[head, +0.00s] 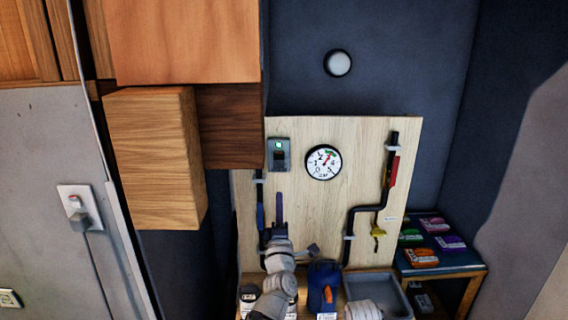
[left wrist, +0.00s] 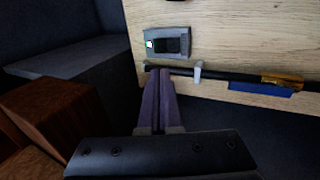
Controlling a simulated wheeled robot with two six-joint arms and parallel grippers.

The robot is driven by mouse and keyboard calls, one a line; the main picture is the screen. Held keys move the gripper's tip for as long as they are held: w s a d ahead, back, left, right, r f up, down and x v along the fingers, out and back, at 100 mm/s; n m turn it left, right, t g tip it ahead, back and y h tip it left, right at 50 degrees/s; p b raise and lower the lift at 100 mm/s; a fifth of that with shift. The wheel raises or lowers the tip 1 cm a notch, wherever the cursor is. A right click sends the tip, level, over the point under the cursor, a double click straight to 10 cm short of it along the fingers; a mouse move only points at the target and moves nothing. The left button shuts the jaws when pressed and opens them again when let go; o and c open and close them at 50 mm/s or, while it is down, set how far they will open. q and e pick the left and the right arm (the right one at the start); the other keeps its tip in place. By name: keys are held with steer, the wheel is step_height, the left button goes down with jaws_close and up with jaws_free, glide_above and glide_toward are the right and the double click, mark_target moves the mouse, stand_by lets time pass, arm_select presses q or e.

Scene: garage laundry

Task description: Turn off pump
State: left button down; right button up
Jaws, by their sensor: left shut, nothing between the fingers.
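The switch box (head: 279,154) is a grey plate with a black rocker and a lit green light, mounted on the upper left of the pale wooden board. It also shows in the left wrist view (left wrist: 167,42), just beyond my fingertips, with the green light at its left end. My left gripper (head: 279,197) has purple fingers, shut together and empty, just below the switch box in the head view. In the left wrist view the fingers (left wrist: 158,72) point at the plate; I cannot tell whether they touch the board. A blue pump-like unit (head: 323,287) sits low at the board's foot.
A pressure gauge (head: 323,162) is right of the switch box. Black pipes (head: 352,220) with a yellow valve handle (head: 378,232) run down the board's right. A grey basin (head: 382,287) stands below. Wooden cabinets (head: 155,160) jut out at the left. A small table (head: 440,262) holds several coloured packs.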

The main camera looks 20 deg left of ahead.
mark_target(279, 156)
arm_select(q)
steer(key=p+x, duration=0.5)
steer(key=x, duration=0.9)
steer(key=shift+p, duration=0.35)
steer(key=shift+w+r, duration=0.15)
steer(key=shift+w, duration=0.05)
steer(key=s+d+f, duration=0.1)
steer(key=s, duration=0.5)
steer(key=s+d+f+b, duration=0.1)
steer(key=s+d, duration=0.1)
steer(key=s, duration=0.5)
steer(key=shift+s+d+b, duration=0.25)
steer(key=shift+d+b, duration=0.05)
steer(key=shift+d, duration=0.05)
